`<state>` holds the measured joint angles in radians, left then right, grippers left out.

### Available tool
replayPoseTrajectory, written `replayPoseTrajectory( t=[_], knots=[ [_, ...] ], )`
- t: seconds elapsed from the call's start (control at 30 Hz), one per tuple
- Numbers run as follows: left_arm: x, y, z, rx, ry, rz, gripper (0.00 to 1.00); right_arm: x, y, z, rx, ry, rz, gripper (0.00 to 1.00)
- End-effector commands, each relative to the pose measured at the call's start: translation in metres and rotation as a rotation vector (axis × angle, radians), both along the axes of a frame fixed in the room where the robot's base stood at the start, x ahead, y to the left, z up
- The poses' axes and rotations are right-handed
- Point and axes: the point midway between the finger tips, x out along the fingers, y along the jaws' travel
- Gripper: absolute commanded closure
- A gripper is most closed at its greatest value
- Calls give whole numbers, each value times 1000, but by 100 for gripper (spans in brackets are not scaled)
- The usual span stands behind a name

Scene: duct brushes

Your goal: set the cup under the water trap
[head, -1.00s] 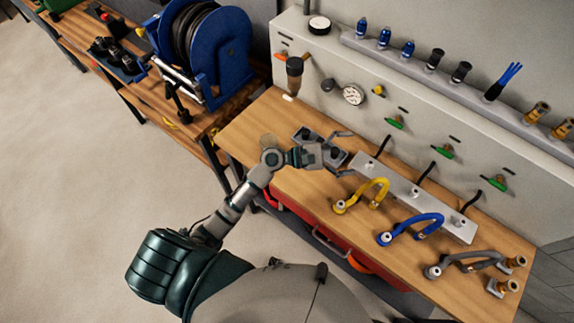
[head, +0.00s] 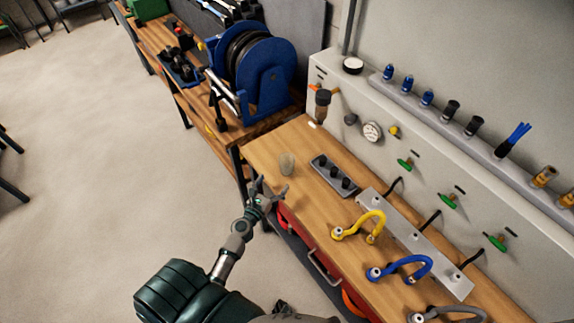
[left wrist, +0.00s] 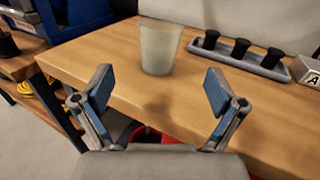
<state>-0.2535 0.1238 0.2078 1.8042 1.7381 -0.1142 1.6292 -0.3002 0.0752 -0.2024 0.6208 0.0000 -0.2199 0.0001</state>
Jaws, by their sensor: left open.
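The cup (head: 287,164), a translucent greyish tumbler, stands upright on the wooden bench near its front left edge. It also shows in the left wrist view (left wrist: 160,48), ahead of my open fingers and between them. The water trap (head: 323,106), with a dark bowl, hangs on the grey panel behind the cup, above the bench's back left part. My left gripper (head: 272,187) is open and empty at the bench's front edge, just short of the cup and apart from it. My right gripper is not in view.
A grey tray (head: 322,164) with several black pieces lies right of the cup. A metal plate with yellow (head: 368,221) and blue (head: 412,262) hoses is farther right. A blue hose reel (head: 268,78) stands on the left bench. The wood below the trap looks clear.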

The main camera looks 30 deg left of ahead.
Motion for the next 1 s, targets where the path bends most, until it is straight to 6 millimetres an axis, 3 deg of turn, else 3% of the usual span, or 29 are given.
replayPoseTrajectory(
  t=[0.13,0.43,0.67,0.97,1.0],
  knots=[
    [32,0,2,2,-2,-2,5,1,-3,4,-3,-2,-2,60],
    [60,1,1,2,-1,-3,5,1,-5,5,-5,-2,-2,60],
    [95,4,2,1,-1,-3,5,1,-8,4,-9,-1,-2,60],
    [102,5,2,1,0,-3,5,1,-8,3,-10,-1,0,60],
    [102,5,3,1,0,-3,10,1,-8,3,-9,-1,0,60]
  ],
)
